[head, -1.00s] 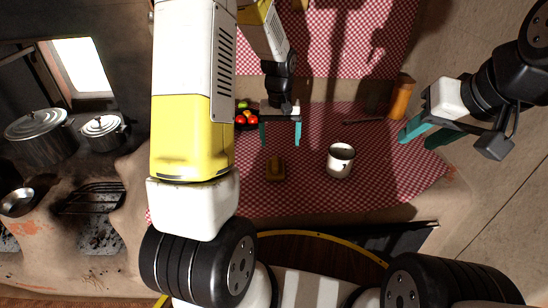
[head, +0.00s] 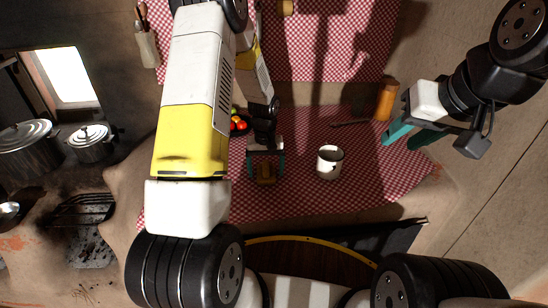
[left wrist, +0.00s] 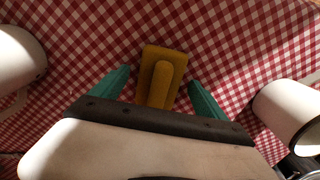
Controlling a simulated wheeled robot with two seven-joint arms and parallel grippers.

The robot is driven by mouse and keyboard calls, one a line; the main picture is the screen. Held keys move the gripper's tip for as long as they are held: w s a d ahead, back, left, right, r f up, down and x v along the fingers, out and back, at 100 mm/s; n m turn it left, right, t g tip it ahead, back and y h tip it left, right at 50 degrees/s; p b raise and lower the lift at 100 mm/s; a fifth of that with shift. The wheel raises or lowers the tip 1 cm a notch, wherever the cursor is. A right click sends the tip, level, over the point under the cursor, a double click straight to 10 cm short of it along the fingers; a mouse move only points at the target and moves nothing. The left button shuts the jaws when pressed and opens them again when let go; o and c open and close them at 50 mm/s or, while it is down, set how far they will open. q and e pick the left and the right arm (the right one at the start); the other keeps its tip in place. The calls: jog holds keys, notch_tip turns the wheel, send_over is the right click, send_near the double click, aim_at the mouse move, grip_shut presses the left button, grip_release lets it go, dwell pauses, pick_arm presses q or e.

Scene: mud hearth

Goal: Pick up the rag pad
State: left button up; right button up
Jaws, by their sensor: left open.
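The rag pad (head: 265,174) is a small mustard-yellow block with a raised rounded grip. It lies on the red checked cloth. In the left wrist view the rag pad (left wrist: 160,78) shows between the fingers. My left gripper (head: 266,172) is open above it, with one teal finger on each side. In the left wrist view the left gripper (left wrist: 158,88) has gaps between both fingers and the pad, and its palm edge hides the pad's near end. My right gripper (head: 410,138) is off to the right, empty, with its teal fingers apart.
A white mug (head: 330,162) stands right of the pad. A bowl with red and green fruit (head: 238,124) is behind to the left, partly hidden by my left arm. An orange bottle (head: 386,101) stands at the back right. Pots (head: 90,143) sit on the hearth at left.

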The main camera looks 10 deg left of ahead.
aim_at(266, 167)
pick_arm(q)
jog(key=c, duration=1.5)
jog(key=shift+o, duration=0.2)
jog(key=shift+r, duration=0.2)
jog(key=shift+r, duration=0.55)
notch_tip(266, 167, up, 2)
jog(key=shift+r, duration=0.2)
jog(key=s+d, duration=0.4)
jog(key=s, duration=0.3)
jog(key=s+d+r, duration=0.1)
jog(key=s+d, duration=0.2)
jog(key=s, duration=0.4)
jog(key=shift+d, duration=0.4)
jog(key=shift+r, duration=0.1)
